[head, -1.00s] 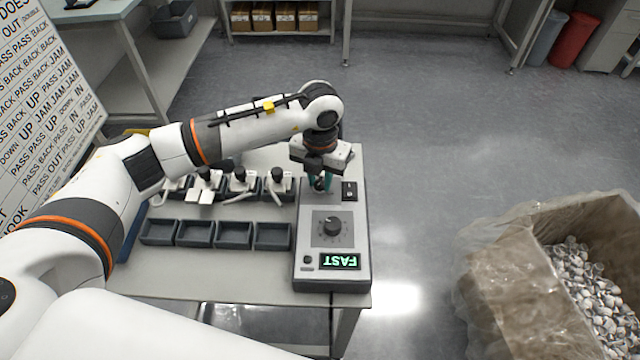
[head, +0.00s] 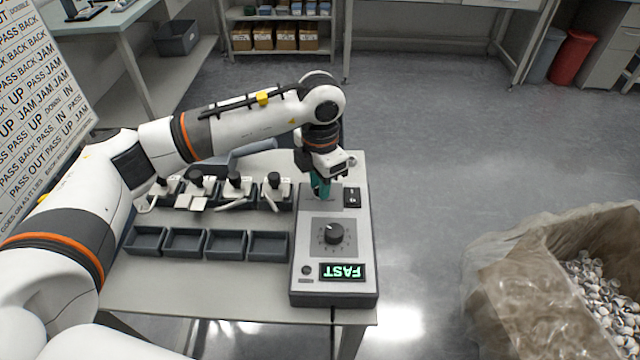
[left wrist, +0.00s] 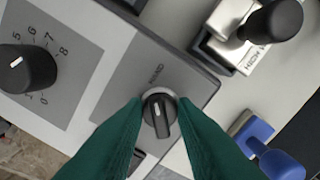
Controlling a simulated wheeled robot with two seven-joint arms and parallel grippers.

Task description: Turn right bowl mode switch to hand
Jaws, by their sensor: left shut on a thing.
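The right bowl mode switch is a small black knob (left wrist: 160,113) with a white mark, on a grey panel in the left wrist view. The printed word beside it reads HAND, and the white mark is on the side toward that word. My left gripper (left wrist: 158,122) has its teal fingers shut on the knob, one on each side. In the head view, my left gripper (head: 321,190) points down at the far end of the grey control box (head: 302,270) and hides the knob.
The box also carries a speed dial (head: 334,233), a rocker switch (head: 352,197) and a lit display (head: 343,272) reading FAST upside down. Several dark trays (head: 225,244) and levered fixtures (head: 236,187) stand to its left. A lined carton of caps (head: 515,275) stands at right.

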